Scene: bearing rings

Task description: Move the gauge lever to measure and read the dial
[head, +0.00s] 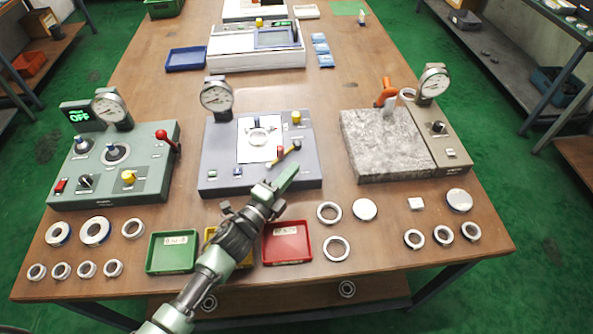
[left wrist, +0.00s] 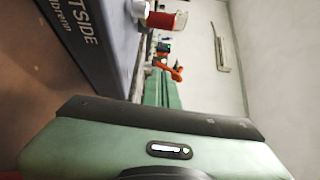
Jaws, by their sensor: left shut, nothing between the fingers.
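The middle gauge station (head: 222,165) is a blue-grey box with a round dial (head: 215,96) on a post; the dial is too small to read. A ring (head: 258,137) lies on its white plate. A short lever (head: 288,149) with a red part and pale tip stands at the plate's right. My left gripper (head: 287,174) is shut and empty, in front of the lever at the station's front right edge; contact is unclear. The left wrist view shows the box side with lettering ending "TSIDE" (left wrist: 84,25) and a red knob (left wrist: 166,20). My right gripper is not in view.
A granite block (head: 385,150) with a dial stands right. Green (head: 172,265) and red (head: 286,257) trays and several rings lie in front; my arm partly covers a yellow tray.

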